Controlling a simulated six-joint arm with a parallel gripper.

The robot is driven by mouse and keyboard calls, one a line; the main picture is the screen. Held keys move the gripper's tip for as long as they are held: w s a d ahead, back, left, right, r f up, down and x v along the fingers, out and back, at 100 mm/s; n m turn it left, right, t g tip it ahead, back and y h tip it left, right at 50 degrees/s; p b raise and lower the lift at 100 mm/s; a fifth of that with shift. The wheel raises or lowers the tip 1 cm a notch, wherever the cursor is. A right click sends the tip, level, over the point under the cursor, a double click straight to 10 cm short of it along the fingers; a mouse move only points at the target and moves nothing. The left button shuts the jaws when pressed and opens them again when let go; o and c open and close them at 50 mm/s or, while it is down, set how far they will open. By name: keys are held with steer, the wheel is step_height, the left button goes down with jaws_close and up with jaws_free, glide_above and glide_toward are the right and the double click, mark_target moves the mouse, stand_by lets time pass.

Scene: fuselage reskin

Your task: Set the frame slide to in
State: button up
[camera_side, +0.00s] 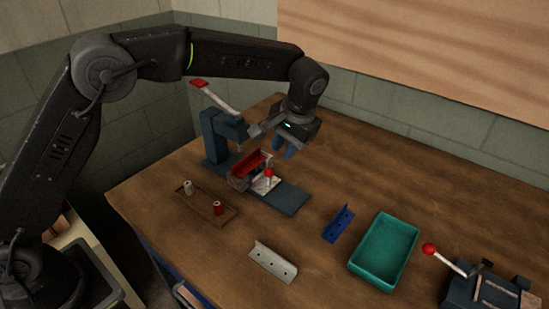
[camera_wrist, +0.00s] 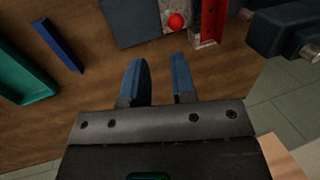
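The frame slide (camera_side: 264,184) is a light plate with a red ball knob (camera_side: 268,173), on a dark blue-grey rail (camera_side: 290,200). A red angled part (camera_side: 252,163) sits beside the knob, near the foot of a lever press (camera_side: 215,140). In the wrist view, the red knob (camera_wrist: 176,21) and red part (camera_wrist: 211,20) show at the top, beyond the fingers. My gripper (camera_wrist: 158,60) is open and empty, its fingers apart. In the side view, my gripper (camera_side: 285,150) hangs above and behind the slide, not touching the knob.
A wooden tray (camera_side: 205,207) with two small spools lies left of the slide. A grey bracket (camera_side: 272,262), a blue bracket (camera_side: 338,224) and a teal bin (camera_side: 384,250) lie to the front and right. A red-knobbed lever fixture (camera_side: 485,288) stands at lower right. The table's back right is clear.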

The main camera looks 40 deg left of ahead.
steer(key=d+y, duration=0.1)
steer(key=d, duration=0.1)
steer(key=s+d+m+t+y, duration=0.1)
steer(key=d+y, duration=0.1)
steer(key=d, duration=0.1)
steer(key=d+m+y, duration=0.1)
steer(key=d, duration=0.1)
steer(key=shift+s+d+f+t+y, duration=0.2)
steer(key=shift+d+t+y, duration=0.1)
jaws_close()
steer(key=x, duration=1)
steer(key=shift+w+a+f, duration=0.1)
steer(key=shift+a+f, duration=0.05)
steer(key=shift+a, duration=0.4)
steer(key=shift+w+a+f, duration=0.1)
steer(key=shift+a+f, duration=0.1)
steer(key=shift+a, duration=0.4)
steer(key=shift+a+f, duration=0.25)
steer(key=shift+a, duration=0.4)
